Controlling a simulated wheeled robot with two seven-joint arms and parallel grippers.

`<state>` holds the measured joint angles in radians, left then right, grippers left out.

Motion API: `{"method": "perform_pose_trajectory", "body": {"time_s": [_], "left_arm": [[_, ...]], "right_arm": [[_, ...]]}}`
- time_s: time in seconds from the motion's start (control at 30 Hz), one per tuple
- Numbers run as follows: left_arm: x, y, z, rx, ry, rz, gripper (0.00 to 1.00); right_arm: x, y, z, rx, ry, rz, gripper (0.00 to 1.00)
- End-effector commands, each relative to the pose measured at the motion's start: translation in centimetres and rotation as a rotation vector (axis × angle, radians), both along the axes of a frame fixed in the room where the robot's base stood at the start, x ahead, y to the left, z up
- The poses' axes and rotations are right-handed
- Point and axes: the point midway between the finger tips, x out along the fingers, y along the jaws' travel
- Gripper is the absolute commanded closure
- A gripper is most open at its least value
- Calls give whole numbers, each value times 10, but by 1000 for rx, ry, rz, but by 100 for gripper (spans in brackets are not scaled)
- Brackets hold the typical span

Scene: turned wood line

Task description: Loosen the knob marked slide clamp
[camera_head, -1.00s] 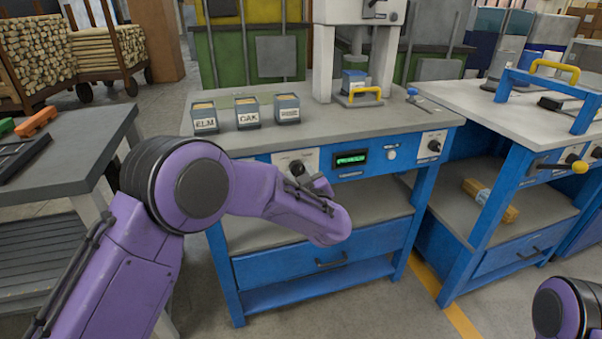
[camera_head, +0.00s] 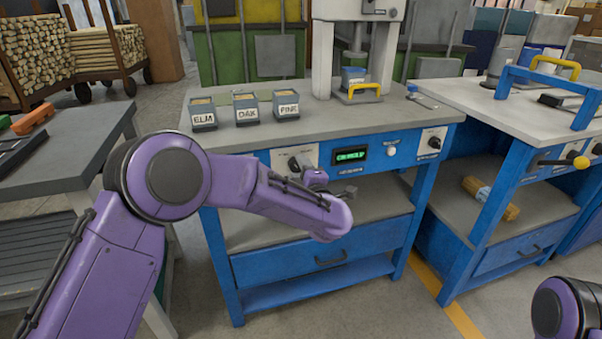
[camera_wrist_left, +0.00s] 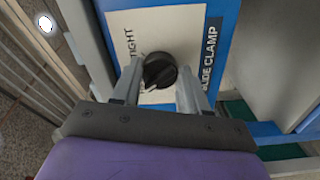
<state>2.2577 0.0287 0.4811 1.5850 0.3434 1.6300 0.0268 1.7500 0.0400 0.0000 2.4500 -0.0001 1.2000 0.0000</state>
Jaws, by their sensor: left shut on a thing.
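The slide clamp knob (camera_wrist_left: 160,68) is round and black. It sits on a pale plate (camera_wrist_left: 175,25) with the words TIGHT at left and SLIDE CLAMP at right in the left wrist view. My left gripper (camera_wrist_left: 160,82) has one finger on each side of the knob and is shut on it. In the head view the plate (camera_head: 280,158) is at the left of the blue bench front, and my left forearm and gripper partly cover that area. My right gripper is out of view; only a piece of my right arm shows at the lower right.
The bench front also carries a green-lit display (camera_head: 350,155) and another black knob (camera_head: 434,142) at right. Boxes marked ELM (camera_head: 204,116), OAK (camera_head: 246,110) and PINE (camera_head: 286,105) stand on the bench top (camera_head: 340,118). A dark table (camera_head: 60,155) is at left.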

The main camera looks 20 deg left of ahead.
Motion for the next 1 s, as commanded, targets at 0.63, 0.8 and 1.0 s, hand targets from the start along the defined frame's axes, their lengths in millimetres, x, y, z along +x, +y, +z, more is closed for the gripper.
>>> {"method": "perform_pose_trajectory", "body": {"time_s": [0.63,0.8,1.0], "left_arm": [[0,-1,1,-138,-94,-3,87],[0,-1,1,-138,-94,-3,87],[0,-1,1,-138,-93,-2,31]], "right_arm": [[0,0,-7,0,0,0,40],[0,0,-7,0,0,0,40],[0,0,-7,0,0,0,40]]}}
